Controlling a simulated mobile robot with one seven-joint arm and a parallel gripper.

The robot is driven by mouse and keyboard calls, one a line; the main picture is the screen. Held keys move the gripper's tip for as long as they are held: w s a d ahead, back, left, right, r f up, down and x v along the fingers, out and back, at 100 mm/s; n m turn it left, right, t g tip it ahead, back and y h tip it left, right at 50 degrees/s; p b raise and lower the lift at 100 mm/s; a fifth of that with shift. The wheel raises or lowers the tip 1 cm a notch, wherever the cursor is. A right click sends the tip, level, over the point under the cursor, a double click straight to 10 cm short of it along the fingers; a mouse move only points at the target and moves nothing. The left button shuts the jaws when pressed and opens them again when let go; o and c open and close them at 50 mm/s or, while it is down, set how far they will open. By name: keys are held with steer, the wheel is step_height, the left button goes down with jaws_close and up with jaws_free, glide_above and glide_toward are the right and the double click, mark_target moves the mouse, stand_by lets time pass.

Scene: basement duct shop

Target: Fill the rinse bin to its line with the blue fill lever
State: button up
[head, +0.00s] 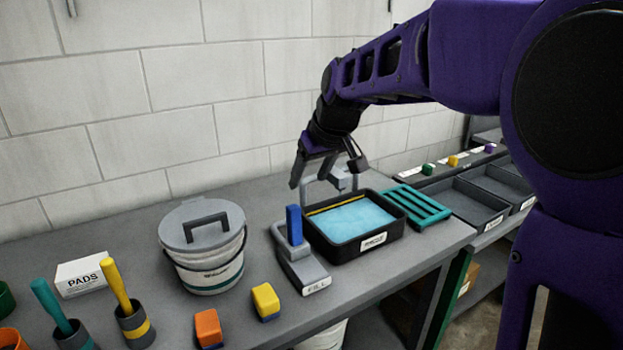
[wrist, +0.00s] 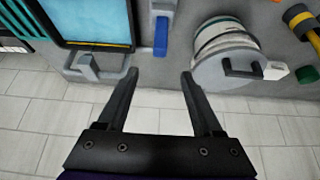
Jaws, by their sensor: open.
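The rinse bin (head: 337,241) is a black tray with a label on its front, standing on the bench. It holds light blue water (head: 352,218), and a yellow line shows along its far inner wall. The blue fill lever (head: 294,225) stands upright on a grey base marked FILL, just left of the bin. A grey spout (head: 318,187) stands behind the bin. My gripper (head: 323,172) is open and empty above the back of the bin, near the spout. In the wrist view, my gripper (wrist: 158,75) is apart from the blue lever (wrist: 161,36) and the bin (wrist: 97,44).
A lidded white bucket (head: 205,255) stands left of the lever. Orange (head: 208,328) and yellow (head: 265,301) blocks lie in front. Brushes in holders and a PADS box (head: 80,277) are at left. A green rack (head: 417,205) and grey trays (head: 465,203) are at right.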

steer(key=shift+v, duration=1.7)
stand_by(6.3)
